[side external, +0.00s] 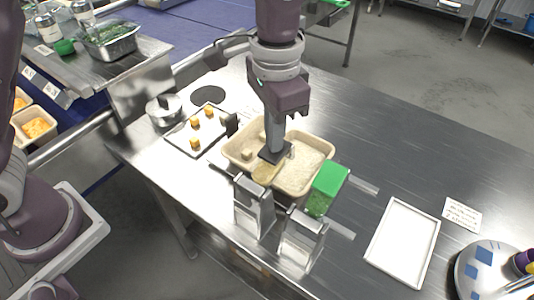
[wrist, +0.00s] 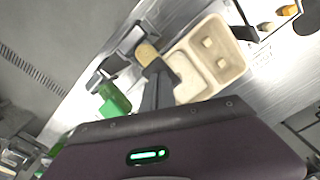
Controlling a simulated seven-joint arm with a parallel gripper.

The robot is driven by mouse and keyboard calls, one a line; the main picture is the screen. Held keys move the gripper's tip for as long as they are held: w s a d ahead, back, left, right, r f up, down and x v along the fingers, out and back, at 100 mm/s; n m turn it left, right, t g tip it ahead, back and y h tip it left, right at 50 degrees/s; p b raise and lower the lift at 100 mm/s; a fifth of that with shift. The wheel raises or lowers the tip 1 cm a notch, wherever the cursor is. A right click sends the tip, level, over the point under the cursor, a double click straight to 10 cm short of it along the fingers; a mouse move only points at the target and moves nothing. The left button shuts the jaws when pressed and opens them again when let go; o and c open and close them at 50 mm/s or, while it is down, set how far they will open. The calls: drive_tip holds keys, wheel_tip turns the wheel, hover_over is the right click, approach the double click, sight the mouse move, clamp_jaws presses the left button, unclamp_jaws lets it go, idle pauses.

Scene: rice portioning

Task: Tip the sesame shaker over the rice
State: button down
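A tan, round-ended piece, which looks like the sesame shaker (side external: 264,173), is at my fingertips in the side view, over the near left edge of the rice container. It also shows at the finger ends in the wrist view (wrist: 147,52). My gripper (side external: 274,154) points down and appears shut on it; the fingers hide much of it, so its exact tilt is unclear. The white rice (side external: 302,166) fills the right compartment of the beige container (side external: 331,146). The container's left part holds small pale pieces; it shows in the wrist view (wrist: 240,72).
Two metal holders (side external: 254,209) (side external: 304,238) stand in front of the container. A green-lidded shaker (side external: 328,184) is at its right. A tray of small golden pieces (side external: 185,145) and a metal pot (side external: 164,110) are left. An empty white tray (side external: 403,243) lies right.

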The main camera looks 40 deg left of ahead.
drive_tip(key=shift+w+f, duration=0.3)
drive_tip(key=shift+f, duration=0.55)
drive_tip(key=shift+w+f, duration=0.3)
drive_tip(key=shift+f, duration=0.55)
drive_tip(key=shift+r, duration=0.15)
drive_tip(key=shift+s+r, duration=0.3)
drive_tip(key=shift+r, duration=0.65)
drive_tip(key=shift+s+r, duration=0.3)
drive_tip(key=shift+r, duration=0.65)
drive_tip(key=shift+s+r, duration=0.3)
drive_tip(key=shift+r, duration=0.65)
wheel_tip(320, 180, up, 6)
drive_tip(key=shift+f, duration=3)
drive_tip(key=shift+f, duration=0.1)
